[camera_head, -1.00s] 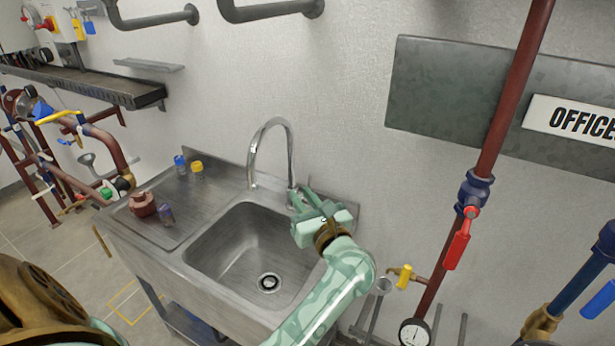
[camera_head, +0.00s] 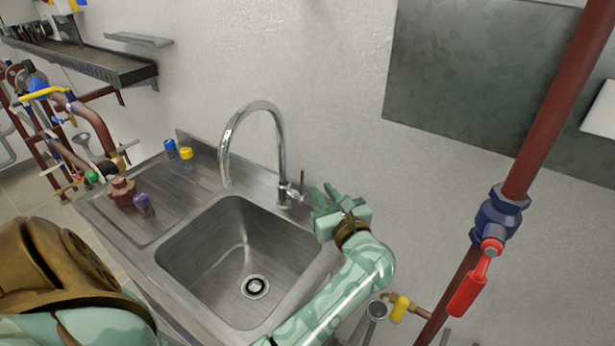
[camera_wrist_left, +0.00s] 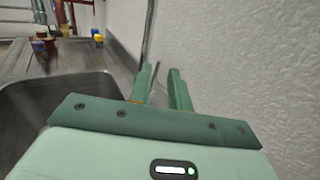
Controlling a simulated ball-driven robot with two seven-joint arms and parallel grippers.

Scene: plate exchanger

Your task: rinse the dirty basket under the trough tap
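The tap (camera_head: 280,140) is a tall chrome gooseneck with a small side lever (camera_head: 302,183). It stands at the back right of the steel trough (camera_head: 175,254), and no water shows under its spout. My left gripper (camera_head: 323,191) is just right of the lever. On the drainboard stand a reddish-brown flanged piece (camera_head: 122,192) and a purple cylinder (camera_head: 143,204). I cannot tell whether either is the dirty basket. My right gripper is out of view.
A red pipe with a blue valve (camera_head: 498,218) and red handle rises at the right. The trough is empty around its drain (camera_head: 255,287).

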